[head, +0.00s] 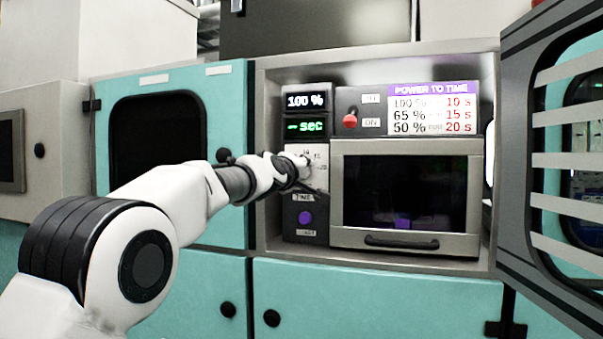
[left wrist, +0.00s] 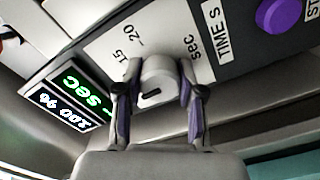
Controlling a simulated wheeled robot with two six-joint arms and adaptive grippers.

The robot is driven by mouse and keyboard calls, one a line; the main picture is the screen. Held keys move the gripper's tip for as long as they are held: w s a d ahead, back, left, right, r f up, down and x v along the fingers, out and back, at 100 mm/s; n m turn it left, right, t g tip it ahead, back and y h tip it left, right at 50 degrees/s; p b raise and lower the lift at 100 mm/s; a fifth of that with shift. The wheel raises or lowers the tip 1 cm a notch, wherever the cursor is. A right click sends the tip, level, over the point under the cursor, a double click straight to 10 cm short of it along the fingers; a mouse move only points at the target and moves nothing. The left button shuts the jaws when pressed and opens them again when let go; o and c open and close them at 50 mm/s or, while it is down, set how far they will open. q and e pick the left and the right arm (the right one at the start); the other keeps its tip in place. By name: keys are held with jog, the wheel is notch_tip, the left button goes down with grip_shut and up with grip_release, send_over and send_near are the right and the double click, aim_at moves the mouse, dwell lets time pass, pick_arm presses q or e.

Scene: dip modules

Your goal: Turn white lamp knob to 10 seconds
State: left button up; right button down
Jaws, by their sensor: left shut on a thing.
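The white lamp knob (left wrist: 158,82) sits on a white dial plate with the marks 15, 20 and sec showing in the left wrist view. My left gripper (left wrist: 160,98) is shut on the knob, with one finger on each side of it. In the head view my left gripper (head: 297,170) is at the dial on the machine's left panel and hides most of the knob. The green display (head: 306,127) reads "- sec". The display above it (head: 305,101) reads 100 %. My right gripper is not in view.
A purple start button (head: 305,218) is below the dial. A red switch (head: 350,121) and a power-to-time chart (head: 434,108) pairing 100 % with 10 s are to the right. The lamp chamber door (head: 405,190) is shut. An open cabinet door (head: 545,160) stands at the right.

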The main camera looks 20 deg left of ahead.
pick_arm(q)
jog(key=shift+f+m, duration=0.1)
jog(key=shift+m, duration=0.3)
jog(key=o, duration=1.1)
jog(key=shift+o, duration=0.2)
